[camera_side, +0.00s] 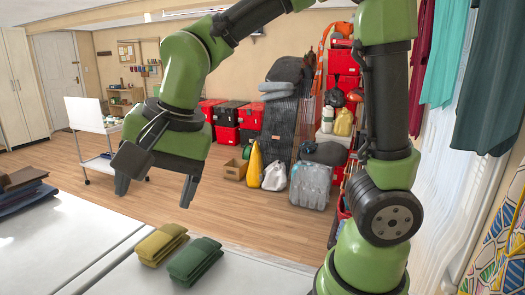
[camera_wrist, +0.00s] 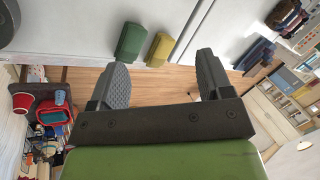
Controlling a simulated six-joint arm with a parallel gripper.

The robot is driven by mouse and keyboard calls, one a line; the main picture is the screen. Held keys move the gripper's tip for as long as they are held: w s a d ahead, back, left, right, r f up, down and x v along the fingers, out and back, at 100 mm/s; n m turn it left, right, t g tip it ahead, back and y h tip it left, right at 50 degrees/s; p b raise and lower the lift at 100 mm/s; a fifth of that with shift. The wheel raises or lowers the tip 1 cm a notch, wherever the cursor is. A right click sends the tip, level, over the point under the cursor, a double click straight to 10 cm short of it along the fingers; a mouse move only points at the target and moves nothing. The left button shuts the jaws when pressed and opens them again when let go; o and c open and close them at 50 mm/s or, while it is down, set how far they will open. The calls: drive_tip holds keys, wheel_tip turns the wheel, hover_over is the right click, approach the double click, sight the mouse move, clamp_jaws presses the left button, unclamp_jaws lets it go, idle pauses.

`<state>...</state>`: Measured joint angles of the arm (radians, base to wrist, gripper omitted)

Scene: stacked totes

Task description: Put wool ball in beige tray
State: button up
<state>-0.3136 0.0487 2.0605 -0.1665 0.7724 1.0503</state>
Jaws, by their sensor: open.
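I cannot make out a wool ball or a beige tray in either view. My gripper (camera_side: 155,192) is open and empty, held up in the air above and behind the white worktop. In the wrist view its two dark fingers (camera_wrist: 163,72) are spread wide with nothing between them; beyond the gap lie the floor and part of the worktop.
A folded yellow cloth (camera_side: 160,244) and a folded green cloth (camera_side: 195,261) lie side by side on the white worktop (camera_side: 105,272). A stack of dark folded cloths (camera_side: 22,192) is at the left. Red boxes and bags stand against the far wall.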

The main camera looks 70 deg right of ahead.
drive_tip(key=s+d+r+n+t, duration=0.3)
drive_tip(key=s+d+n, duration=0.3)
drive_tip(key=s, duration=0.6)
drive_tip(key=shift+s+d+r+n, duration=0.25)
drive_tip(key=shift+r+n, duration=0.25)
drive_tip(key=shift+r, duration=0.15)
